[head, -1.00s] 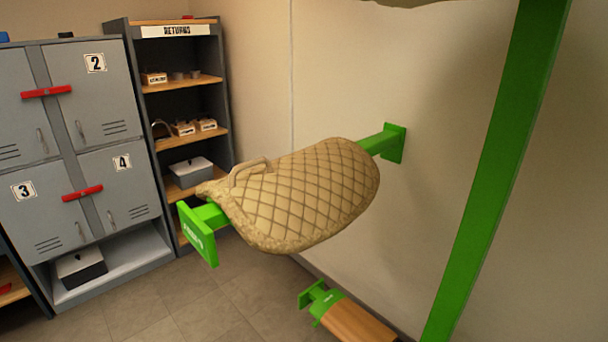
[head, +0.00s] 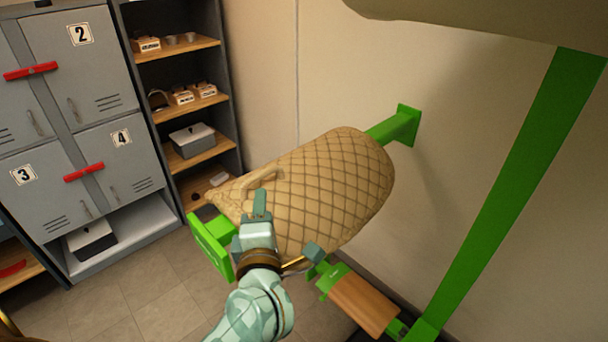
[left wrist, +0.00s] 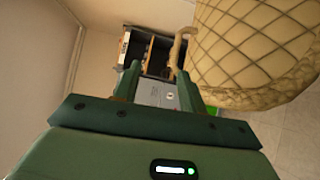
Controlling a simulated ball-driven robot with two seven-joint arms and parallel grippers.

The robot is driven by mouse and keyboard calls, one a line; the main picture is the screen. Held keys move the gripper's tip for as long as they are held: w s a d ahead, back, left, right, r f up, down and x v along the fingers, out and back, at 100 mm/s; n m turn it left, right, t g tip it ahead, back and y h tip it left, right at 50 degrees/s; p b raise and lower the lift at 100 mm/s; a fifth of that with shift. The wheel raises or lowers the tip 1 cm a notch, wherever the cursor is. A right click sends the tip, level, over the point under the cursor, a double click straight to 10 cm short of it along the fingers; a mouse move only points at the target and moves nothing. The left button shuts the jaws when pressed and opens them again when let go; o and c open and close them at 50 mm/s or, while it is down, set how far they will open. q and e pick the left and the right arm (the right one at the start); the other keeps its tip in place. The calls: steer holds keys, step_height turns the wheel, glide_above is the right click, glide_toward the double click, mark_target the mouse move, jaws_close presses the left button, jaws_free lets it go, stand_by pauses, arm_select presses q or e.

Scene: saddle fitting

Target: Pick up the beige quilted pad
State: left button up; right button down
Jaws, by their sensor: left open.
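The beige quilted pad (head: 330,190) lies draped over a green wall rack arm (head: 395,130) in the head view, with a small loop handle (head: 262,180) on top near its left end. My left gripper (head: 287,226) is open in front of the pad's near side and hides part of it, with one finger just below the handle. In the left wrist view, the open fingers (left wrist: 157,84) point past the pad (left wrist: 240,60), which lies to their right. The handle (left wrist: 178,50) shows near the right fingertip. Nothing is between the fingers. My right gripper is not seen.
A green end plate (head: 208,245) stands at the rack arm's outer end. A lower rack with a wooden top (head: 358,300) is below right. A green post (head: 500,200) rises at right, with another padded thing (head: 480,20) above. Grey lockers (head: 75,120) and shelves (head: 185,100) stand left.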

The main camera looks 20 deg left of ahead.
arm_select(q)
steer(key=f+g, duration=0.1)
steer(key=f, duration=0.1)
glide_toward(267, 174)
steer(key=shift+w+a+n+g+h, duration=0.3)
steer(key=shift+w+a, duration=0.45)
steer(key=shift+w, duration=0.25)
steer(key=x, duration=0.6)
steer(key=shift+w+r, duration=0.1)
steer(key=shift+r, duration=0.1)
jaws_close()
